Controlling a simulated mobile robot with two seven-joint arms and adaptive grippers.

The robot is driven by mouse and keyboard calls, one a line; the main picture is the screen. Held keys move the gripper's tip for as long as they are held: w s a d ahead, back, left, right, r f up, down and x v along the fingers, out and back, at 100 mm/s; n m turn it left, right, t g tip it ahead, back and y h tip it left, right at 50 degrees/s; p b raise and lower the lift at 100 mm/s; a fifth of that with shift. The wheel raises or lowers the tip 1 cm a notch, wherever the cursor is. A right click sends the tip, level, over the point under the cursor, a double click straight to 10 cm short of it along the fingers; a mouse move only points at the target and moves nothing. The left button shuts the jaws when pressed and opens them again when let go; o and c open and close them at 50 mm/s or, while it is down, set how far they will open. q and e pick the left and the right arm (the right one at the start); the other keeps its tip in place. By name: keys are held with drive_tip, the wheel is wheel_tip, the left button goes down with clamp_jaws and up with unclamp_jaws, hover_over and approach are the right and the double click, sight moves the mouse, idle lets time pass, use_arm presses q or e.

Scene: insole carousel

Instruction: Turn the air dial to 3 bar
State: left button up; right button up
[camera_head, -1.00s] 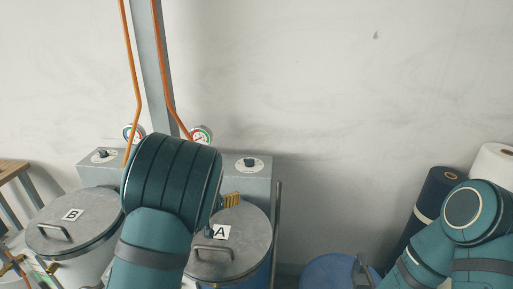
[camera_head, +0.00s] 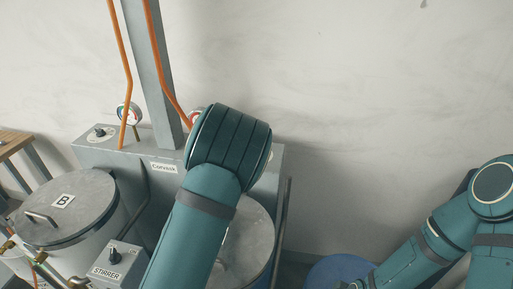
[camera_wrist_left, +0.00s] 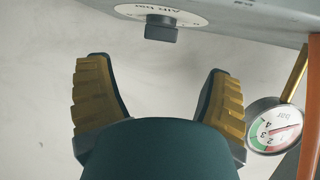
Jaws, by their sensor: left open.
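In the left wrist view the air dial's black knob (camera_wrist_left: 161,29) sits on a round white plate marked "AIR bar" (camera_wrist_left: 178,12). My left gripper (camera_wrist_left: 156,64) is open and empty. Its two yellow ribbed fingers point towards the knob, which lies between their lines but beyond the tips, apart from them. A round gauge (camera_wrist_left: 274,129) marked "bar" with a red needle is beside the right finger; I cannot read its value surely. In the head view my left arm hides this gripper and the right-hand dial. My right gripper is out of view.
A grey box (camera_head: 130,152) by the wall carries another dial (camera_head: 98,134) and a gauge (camera_head: 130,114). Lidded pot B (camera_head: 85,205) and a stirrer box (camera_head: 118,257) stand in front. Orange hoses (camera_head: 122,75) run upward. A blue drum (camera_head: 340,272) is at lower right.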

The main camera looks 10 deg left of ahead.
use_arm(q)
drive_tip(key=x, duration=0.9)
drive_tip(key=shift+w+f, duration=0.15)
drive_tip(key=shift+w, duration=0.05)
drive_tip(key=c, duration=1.2)
drive_tip(key=shift+a, duration=0.1)
